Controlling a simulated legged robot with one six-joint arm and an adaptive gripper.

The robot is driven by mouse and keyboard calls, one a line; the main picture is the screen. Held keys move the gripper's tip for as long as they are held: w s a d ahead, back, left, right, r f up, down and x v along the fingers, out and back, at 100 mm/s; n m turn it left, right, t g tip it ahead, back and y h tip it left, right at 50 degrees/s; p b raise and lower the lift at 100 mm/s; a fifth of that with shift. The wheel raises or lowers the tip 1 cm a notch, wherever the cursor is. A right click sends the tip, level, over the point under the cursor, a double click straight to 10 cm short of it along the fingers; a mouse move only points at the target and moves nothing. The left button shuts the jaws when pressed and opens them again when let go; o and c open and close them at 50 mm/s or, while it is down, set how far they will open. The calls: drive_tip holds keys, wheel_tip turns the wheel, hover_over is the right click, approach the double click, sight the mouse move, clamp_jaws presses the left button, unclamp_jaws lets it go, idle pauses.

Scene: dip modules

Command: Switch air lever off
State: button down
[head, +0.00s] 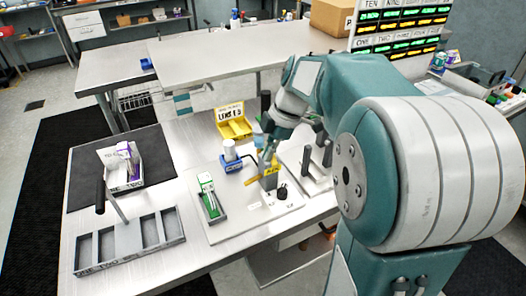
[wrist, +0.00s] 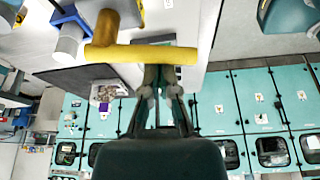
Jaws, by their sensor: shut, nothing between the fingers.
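The air lever is a yellow handle with a long bar (wrist: 150,54) across the upper part of the wrist view. In the head view the yellow handle (head: 252,180) sticks out to the left beside a grey block with a yellow label (head: 271,171). My gripper (head: 265,160) is shut and empty, just above and beside the lever. In the wrist view my gripper's fingertips (wrist: 161,70) meet the edge of the yellow bar. I cannot tell whether they touch it. The bar hides part of the fingertips.
A blue fixture with a white cylinder (head: 230,152) stands left of the lever. A green-and-white box (head: 207,197), a black knob (head: 282,192) and a grey compartment tray (head: 88,251) are on the table. A yellow bin (head: 234,124) is behind.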

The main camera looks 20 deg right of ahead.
drive_tip(key=shift+s+d+n, duration=0.1)
drive_tip(key=shift+d+n, duration=0.2)
drive_tip(key=shift+d, duration=0.15)
idle(0.6)
wheel_tip(320, 180, up, 10)
drive_tip(key=shift+a, duration=0.2)
idle(0.5)
drive_tip(key=shift+a, duration=0.1)
